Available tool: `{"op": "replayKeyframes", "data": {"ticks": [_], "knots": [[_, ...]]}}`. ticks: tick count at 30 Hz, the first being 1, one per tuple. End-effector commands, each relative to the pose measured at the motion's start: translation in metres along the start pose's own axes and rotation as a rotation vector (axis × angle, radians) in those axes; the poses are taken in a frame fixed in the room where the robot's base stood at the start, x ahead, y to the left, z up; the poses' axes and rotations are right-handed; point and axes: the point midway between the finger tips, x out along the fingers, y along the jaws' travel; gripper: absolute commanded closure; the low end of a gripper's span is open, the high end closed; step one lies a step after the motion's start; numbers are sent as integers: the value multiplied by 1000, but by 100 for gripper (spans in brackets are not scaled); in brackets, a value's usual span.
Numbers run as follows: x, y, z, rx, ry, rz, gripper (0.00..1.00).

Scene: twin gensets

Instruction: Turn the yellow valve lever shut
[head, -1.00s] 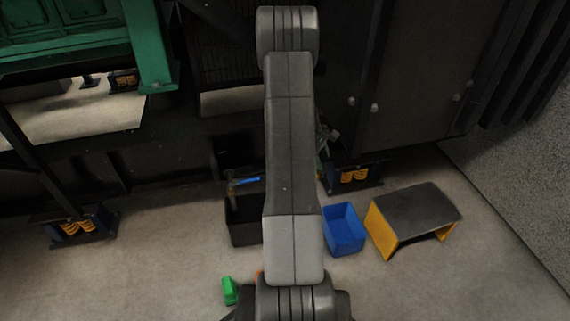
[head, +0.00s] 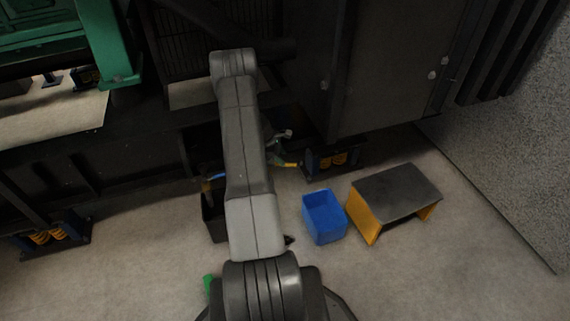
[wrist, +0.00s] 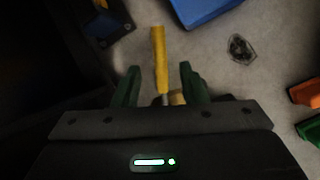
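The yellow valve lever (wrist: 158,58) points away from my gripper in the wrist view, its near end lying between the fingers. My gripper (wrist: 159,72) has two green fingers spread apart, one on each side of the lever, with a visible gap on both sides. The lever also shows in the head view (head: 287,164), just right of my arm, low by the dark machine frame. Its valve body is mostly hidden by my gripper and arm.
A blue bin (head: 324,218) and a black-topped yellow step (head: 398,192) stand right of the arm. A blue lever (head: 215,177) and dark bin (head: 214,222) are partly behind the arm. A small dark object (wrist: 240,48) lies on the floor. A spring mount (head: 333,159) is beside the lever.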

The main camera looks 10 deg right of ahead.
Motion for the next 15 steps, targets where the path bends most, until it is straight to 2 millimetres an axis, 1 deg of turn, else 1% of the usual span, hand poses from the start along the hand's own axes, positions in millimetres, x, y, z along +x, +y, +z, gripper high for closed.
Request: {"op": "replayKeyframes", "data": {"ticks": [1,3,6,10,15], "knots": [[13,-1,0,1,-1,-2,62],[24,-1,0,2,-1,-3,62],[35,0,0,2,0,-1,62],[44,0,0,1,0,0,62],[46,0,0,1,0,0,62]]}}
